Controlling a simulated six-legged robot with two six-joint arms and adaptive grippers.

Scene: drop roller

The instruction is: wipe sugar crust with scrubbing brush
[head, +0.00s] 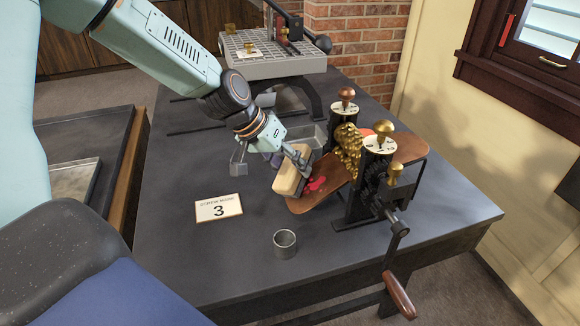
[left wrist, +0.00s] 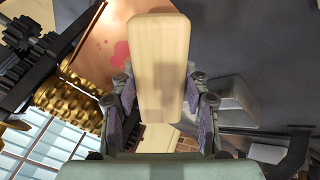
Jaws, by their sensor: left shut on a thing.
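The scrubbing brush (head: 291,174) is a pale wooden block, and it fills the middle of the left wrist view (left wrist: 160,62). My left gripper (head: 299,157) is shut on it, with a finger on each side in the left wrist view (left wrist: 164,112). The brush is over the near left end of the copper-brown feed plate (head: 305,203). The sugar crust (head: 315,184) is a red patch on that plate, just right of the brush; it also shows in the left wrist view (left wrist: 121,53). The bristles are hidden, so I cannot tell whether they touch. My right gripper is out of view.
The drop roller's brass rollers (head: 348,148) and black frame stand right of the brush. Its crank handle (head: 399,295) hangs past the table's front edge. The table's front left is clear.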

